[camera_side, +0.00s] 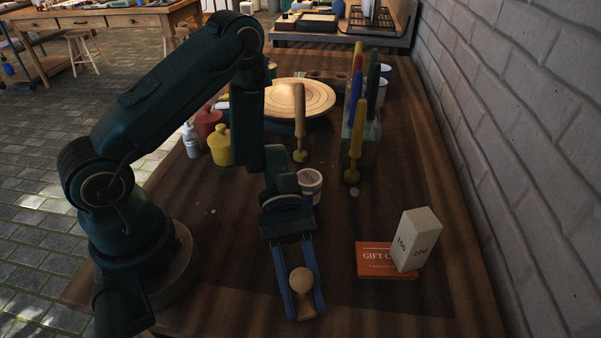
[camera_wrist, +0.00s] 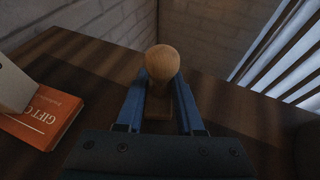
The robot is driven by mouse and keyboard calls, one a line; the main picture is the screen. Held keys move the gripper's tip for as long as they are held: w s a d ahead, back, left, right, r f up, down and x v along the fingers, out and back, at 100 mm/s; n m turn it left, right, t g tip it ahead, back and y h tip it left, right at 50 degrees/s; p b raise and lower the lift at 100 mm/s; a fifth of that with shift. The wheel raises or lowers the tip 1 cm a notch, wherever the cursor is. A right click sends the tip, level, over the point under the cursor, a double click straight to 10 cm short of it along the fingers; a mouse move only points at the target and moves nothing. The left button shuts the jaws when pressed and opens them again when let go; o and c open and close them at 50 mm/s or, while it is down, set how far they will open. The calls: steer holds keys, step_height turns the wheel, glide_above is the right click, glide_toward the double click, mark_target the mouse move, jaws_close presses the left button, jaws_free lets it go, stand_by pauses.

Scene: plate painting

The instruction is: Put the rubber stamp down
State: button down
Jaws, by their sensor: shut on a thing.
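The rubber stamp, with a round wooden knob (camera_side: 301,280) and a wooden base, is between the blue fingers of my gripper (camera_side: 305,311) near the table's front edge in the side view. My gripper is shut on it. In the wrist view the stamp's knob (camera_wrist: 162,62) stands up between the fingers (camera_wrist: 161,98), and part of its base shows below. Its underside is hidden, so I cannot tell whether it touches the table.
Behind are a white jar (camera_side: 310,184), paint bottles (camera_side: 219,146), a turntable plate (camera_side: 312,97) and upright coloured-handled tools (camera_side: 356,140). A brick wall borders the right.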

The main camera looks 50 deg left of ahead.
steer(key=c, duration=0.5)
jaws_free()
steer(key=shift+c, duration=0.2)
steer(key=shift+w+a+r, duration=0.2)
steer(key=shift+a, duration=0.1)
steer(key=v, duration=1.1)
steer(key=s+a+r+m+t+y, duration=0.1)
steer(key=s+r+m+t+y, duration=0.1)
steer(key=r+m+t+y, duration=0.3)
steer(key=s+a+r+m+t+y, duration=0.2)
steer(key=r+m+t+y, duration=0.3)
steer(key=r+m+y, duration=0.1)
steer(key=shift+s+a+r+m+t+y, duration=0.2)
steer(key=shift+s+a+m+t+y, duration=0.15)
steer(key=shift+m+y, duration=0.55)
